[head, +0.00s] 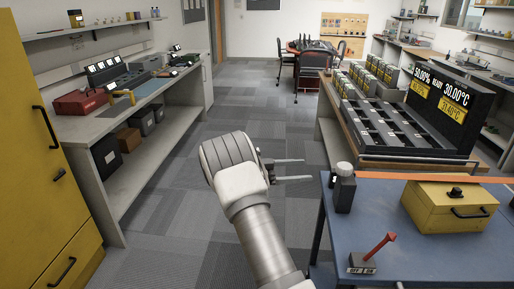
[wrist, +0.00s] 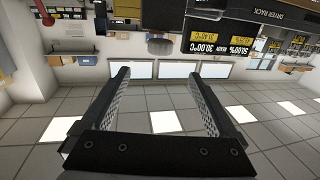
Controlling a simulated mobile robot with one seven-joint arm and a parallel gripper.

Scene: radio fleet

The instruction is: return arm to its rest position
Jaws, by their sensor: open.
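My gripper (head: 289,171) shows in the head view on the end of my arm, which reaches up from the bottom edge. Its two thin fingers point right, toward the benches, and are apart with nothing between them. In the wrist view my gripper (wrist: 162,80) also shows two dark fingers spread wide with a clear gap. The wrist picture is upside down, with ceiling panels in its lower part. The gripper hangs over the grey aisle floor, left of the blue-topped table (head: 402,226), and touches nothing that I can see.
The blue table holds a yellow box (head: 449,207), a black knob device (head: 344,188) and a red lever switch (head: 372,257). A dark rack with displays (head: 440,110) stands behind it. A yellow cabinet (head: 35,150) and a white bench (head: 165,125) line the left. The aisle floor (head: 240,100) is clear.

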